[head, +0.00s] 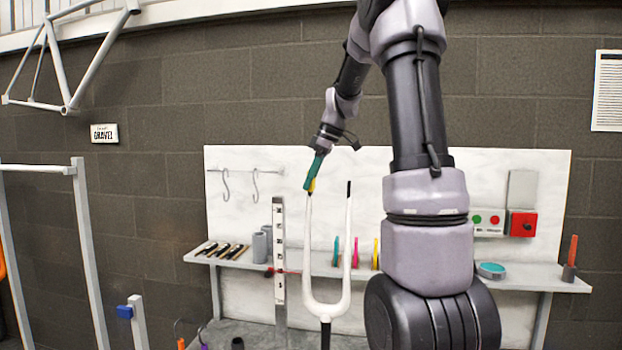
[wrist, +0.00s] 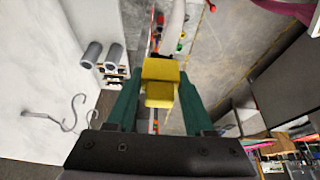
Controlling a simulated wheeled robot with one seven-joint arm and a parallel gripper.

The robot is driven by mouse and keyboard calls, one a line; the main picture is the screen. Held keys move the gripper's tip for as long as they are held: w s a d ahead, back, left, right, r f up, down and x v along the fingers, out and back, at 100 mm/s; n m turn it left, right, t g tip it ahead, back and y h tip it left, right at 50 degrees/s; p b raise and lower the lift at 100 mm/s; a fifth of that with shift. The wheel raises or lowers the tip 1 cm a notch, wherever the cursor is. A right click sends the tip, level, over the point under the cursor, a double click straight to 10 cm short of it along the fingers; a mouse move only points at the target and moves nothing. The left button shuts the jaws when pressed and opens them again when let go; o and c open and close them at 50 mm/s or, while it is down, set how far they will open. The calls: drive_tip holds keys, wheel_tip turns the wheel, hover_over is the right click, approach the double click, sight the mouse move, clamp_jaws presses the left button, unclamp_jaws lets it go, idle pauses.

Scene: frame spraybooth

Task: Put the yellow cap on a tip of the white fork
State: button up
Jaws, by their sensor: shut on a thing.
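The white fork (head: 329,308) stands upright in the head view with two prongs pointing up. Its right prong ends in a bare dark tip (head: 348,188). My gripper (head: 313,177), with green fingers, is at the top of the left prong, tilted downward. It is shut on the yellow cap (head: 312,186), which also shows between the fingers in the wrist view (wrist: 160,82). The cap lines up with the top of the left prong; I cannot tell whether it is around the tip or just above it. The left tip itself is hidden. White fork (wrist: 173,22) shows beyond the cap in the wrist view.
Two hooks (head: 255,185) hang on the panel. A perforated upright (head: 279,260) stands left of the fork.

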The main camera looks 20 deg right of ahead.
drive_tip(key=o, duration=1.4)
drive_tip(key=v, duration=1.1)
drive_tip(key=s+a+f+m+t, duration=0.1)
drive_tip(key=s+a+f+m, duration=0.1)
drive_tip(key=s+a+m, duration=0.2)
drive_tip(key=s+a+f+m+t+h, duration=0.1)
drive_tip(key=s+a+m, duration=0.3)
drive_tip(key=s, duration=0.7)
drive_tip(key=s+a+f+m+t, duration=0.2)
drive_tip(key=s+a+f+m, duration=0.2)
drive_tip(key=s+m, duration=0.3)
drive_tip(key=shift+s+a+f+t+h, duration=0.1)
drive_tip(key=shift+s+a+t+h, duration=0.25)
drive_tip(key=shift+s, duration=0.25)
